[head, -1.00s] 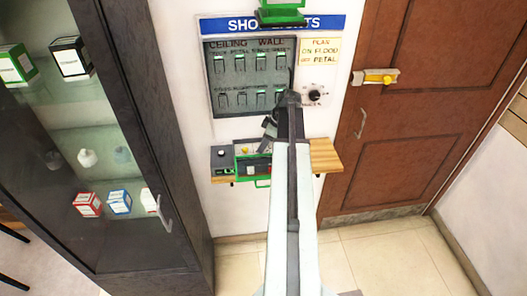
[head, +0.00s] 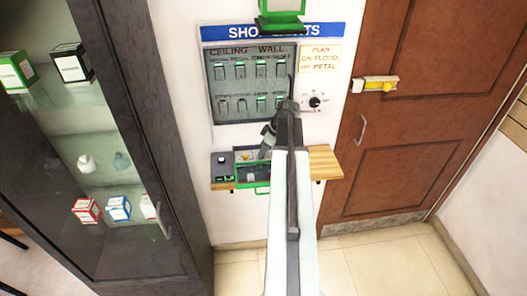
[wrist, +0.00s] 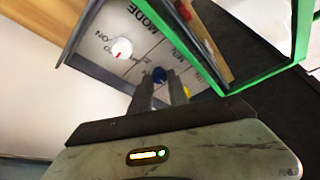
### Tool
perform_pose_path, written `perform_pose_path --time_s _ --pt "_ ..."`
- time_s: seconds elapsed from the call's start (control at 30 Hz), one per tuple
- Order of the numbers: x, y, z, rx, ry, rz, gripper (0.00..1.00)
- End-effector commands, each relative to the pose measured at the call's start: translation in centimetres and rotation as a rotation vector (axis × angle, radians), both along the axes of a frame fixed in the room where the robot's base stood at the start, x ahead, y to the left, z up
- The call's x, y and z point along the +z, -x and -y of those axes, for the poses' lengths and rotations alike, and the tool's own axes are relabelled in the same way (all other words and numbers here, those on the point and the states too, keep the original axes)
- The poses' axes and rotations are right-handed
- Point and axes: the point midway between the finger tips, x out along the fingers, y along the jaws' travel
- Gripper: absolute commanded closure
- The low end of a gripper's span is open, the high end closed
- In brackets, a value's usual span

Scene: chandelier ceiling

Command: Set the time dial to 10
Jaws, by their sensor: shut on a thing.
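A grey control box with a green frame (head: 245,185) stands on the wall shelf. In the wrist view its panel (wrist: 98,45) carries a white knob (wrist: 122,48) with a red mark, a blue knob (wrist: 160,74) and a yellow part (wrist: 187,90). I read "MODE", "ON" and what looks like "MIN" beside them. My gripper (wrist: 160,84) is shut on the blue knob, one finger on each side. In the head view my gripper (head: 265,152) reaches down into the box; my arm hides part of it. I see no scale numbers or "10", so the dial setting cannot be told.
A switch panel (head: 222,100) and a black round dial (head: 315,102) are on the wall above. A small grey device (head: 222,160) sits left of the box on the wooden shelf (head: 326,162). A glass cabinet (head: 100,150) stands left, a brown door (head: 400,130) right.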

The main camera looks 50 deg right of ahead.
Motion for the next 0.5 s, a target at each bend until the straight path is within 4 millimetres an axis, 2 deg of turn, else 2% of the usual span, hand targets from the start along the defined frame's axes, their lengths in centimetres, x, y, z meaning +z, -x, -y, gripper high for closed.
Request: perform_pose_path --time_s 0.5 --pt "-0.02 0.18 -0.58 -0.466 0.001 -0.001 1.00"
